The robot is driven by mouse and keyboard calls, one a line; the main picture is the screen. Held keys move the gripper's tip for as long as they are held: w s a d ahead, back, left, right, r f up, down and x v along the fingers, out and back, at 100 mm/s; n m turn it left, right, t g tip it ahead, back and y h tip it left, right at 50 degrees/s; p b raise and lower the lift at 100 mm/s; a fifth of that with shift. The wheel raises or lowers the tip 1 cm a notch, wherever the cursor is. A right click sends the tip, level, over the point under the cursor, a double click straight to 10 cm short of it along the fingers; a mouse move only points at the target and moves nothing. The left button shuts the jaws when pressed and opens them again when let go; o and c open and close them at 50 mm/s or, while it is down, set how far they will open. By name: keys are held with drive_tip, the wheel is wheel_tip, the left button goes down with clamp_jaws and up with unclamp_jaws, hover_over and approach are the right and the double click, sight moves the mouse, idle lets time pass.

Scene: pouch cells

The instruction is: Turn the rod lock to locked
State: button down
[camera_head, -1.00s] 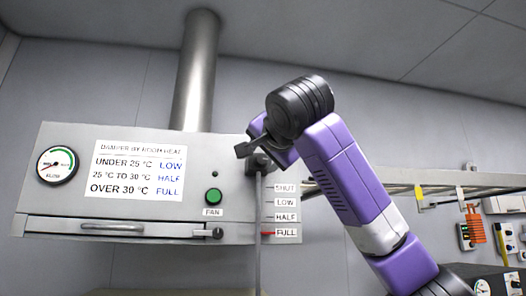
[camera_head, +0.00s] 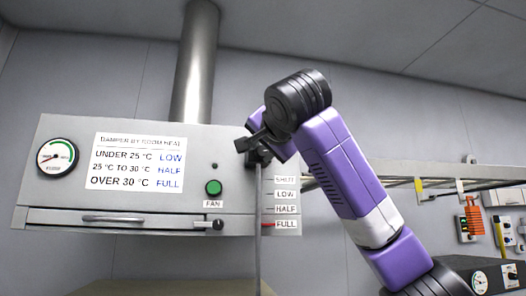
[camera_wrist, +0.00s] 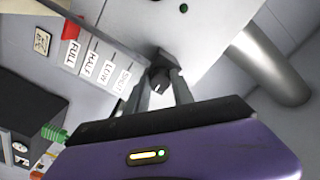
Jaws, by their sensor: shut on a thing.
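The rod lock is a small dark knob (camera_wrist: 158,79) on a dark block (camera_wrist: 166,57) at the top of the damper rod, on the panel's right side. In the wrist view my gripper (camera_wrist: 160,84) has one finger on each side of the knob and is shut on it. In the head view my gripper (camera_head: 257,148) is at the top of the grey vertical rod (camera_head: 258,215), and my wrist partly hides the lock. The red pointer (camera_head: 267,224) is level with the FULL label (camera_head: 286,225). I cannot read whether the lock is locked.
The grey hood (camera_head: 60,200) carries a dial (camera_head: 57,157), a damper sign (camera_head: 138,163) and a green FAN button (camera_head: 214,187). A small latch (camera_head: 217,225) sits below the button. A metal duct (camera_head: 195,70) rises behind. A rack (camera_head: 420,180) extends right of the hood, behind my arm.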

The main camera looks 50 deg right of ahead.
drive_tip(key=shift+f, duration=0.2)
drive_tip(key=shift+w+a+f+n+b, duration=0.1)
drive_tip(key=shift+n+b, duration=0.9)
drive_tip(key=shift+b, duration=0.1)
drive_tip(key=n, duration=0.3)
drive_tip(key=shift+b, duration=0.4)
drive_tip(key=n, duration=0.3)
drive_tip(key=shift+r, duration=0.2)
drive_tip(key=n, duration=0.4)
drive_tip(key=shift+d+n, duration=0.2)
drive_tip(key=shift+n, duration=0.1)
drive_tip(key=n, duration=0.4)
drive_tip(key=shift+n, duration=0.4)
